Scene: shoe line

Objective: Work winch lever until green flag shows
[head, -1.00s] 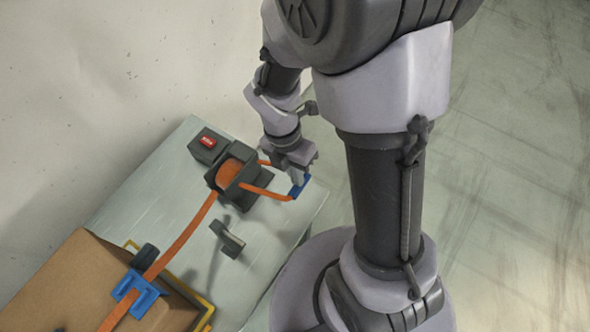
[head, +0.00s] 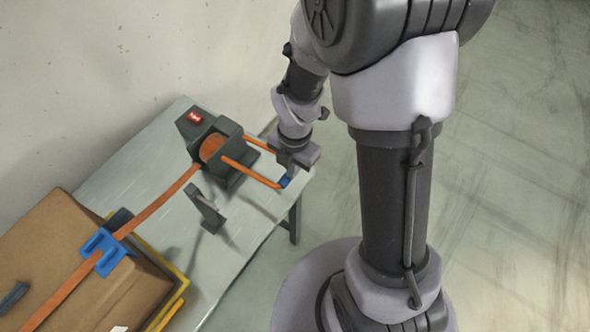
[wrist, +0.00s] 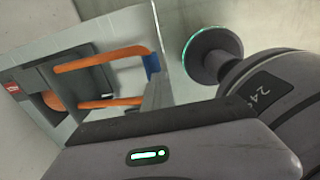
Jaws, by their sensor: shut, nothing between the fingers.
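The winch (head: 229,176) is a dark block with an orange drum, bolted near the right end of the table. Its lever (head: 252,173) has two orange bars joined by a blue grip (head: 286,182) at the outer end. A red flag (head: 195,118) shows on the dark box beside the winch; no green is seen there. The red flag also shows in the wrist view (wrist: 12,87). My gripper (head: 291,172) is shut with nothing between its fingers, right at the blue grip. In the wrist view, a finger (wrist: 156,95) is beside the lever's end; contact is unclear.
An orange strap (head: 160,202) runs from the winch through a blue corner piece (head: 104,249) over a cardboard box (head: 60,238). A dark upright bracket (head: 207,212) stands on the table (head: 232,240) in front of the winch.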

